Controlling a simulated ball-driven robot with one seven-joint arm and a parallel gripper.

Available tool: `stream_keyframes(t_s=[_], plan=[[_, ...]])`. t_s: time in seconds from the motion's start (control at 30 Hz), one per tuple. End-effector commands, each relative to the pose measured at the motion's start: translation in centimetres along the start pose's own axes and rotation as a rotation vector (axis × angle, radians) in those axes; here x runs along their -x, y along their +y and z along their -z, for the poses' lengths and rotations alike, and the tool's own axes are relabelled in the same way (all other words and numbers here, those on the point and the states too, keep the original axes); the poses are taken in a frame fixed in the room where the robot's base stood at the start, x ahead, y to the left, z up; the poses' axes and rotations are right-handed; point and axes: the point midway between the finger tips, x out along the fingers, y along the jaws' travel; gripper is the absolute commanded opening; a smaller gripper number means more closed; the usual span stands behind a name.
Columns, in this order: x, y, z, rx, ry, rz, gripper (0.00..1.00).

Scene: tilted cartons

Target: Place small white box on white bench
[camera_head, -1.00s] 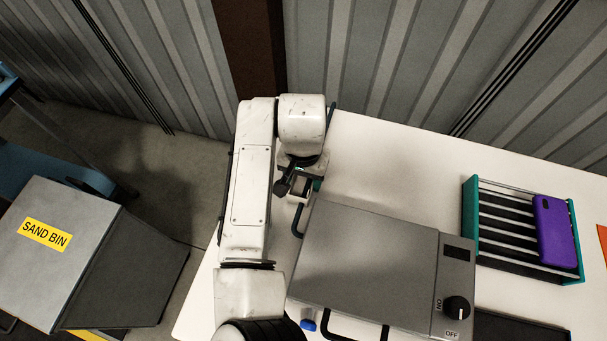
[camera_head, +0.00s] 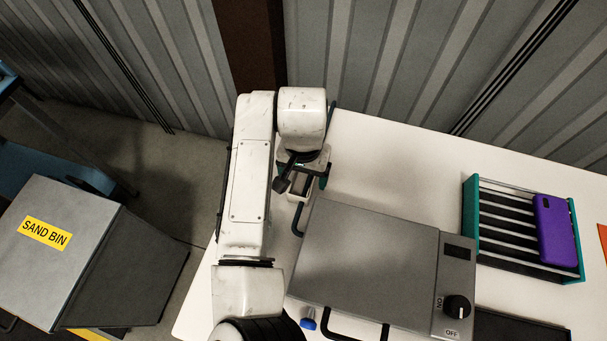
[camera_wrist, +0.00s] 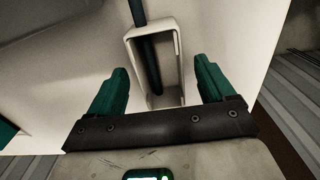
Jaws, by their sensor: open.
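A small white box (camera_wrist: 167,50), hollow with an open side facing my wrist camera, shows between my two green fingers in the wrist view. A dark green rod crosses its top edge and shows inside the opening. My gripper (camera_wrist: 160,66) is open, with a finger at each side of the box and visible gaps. In the head view my gripper (camera_head: 303,181) is over the left part of the white bench (camera_head: 385,155), beside a grey appliance. A pale part of the box (camera_head: 296,188) shows there, mostly hidden by my gripper. I cannot tell what supports the box.
The grey appliance (camera_head: 365,255) with dark handles and a knob stands close to my gripper. A green-ended rack (camera_head: 505,240) holds a purple case (camera_head: 556,231) at right. The sand bin (camera_head: 100,250) is at left. The bench behind the appliance is clear; a corrugated wall rises behind.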

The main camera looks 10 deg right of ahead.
Motion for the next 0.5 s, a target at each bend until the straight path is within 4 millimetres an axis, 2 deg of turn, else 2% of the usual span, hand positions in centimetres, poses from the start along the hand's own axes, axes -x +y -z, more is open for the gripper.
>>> stream_keyframes(t_s=[0.3, 0.5], plan=[[6.2, -0.1, 0.1, -0.001, 0.004, 0.004, 0.82], [9.5, 0.0, 0.1, -0.002, 0.002, 0.002, 0.82]])
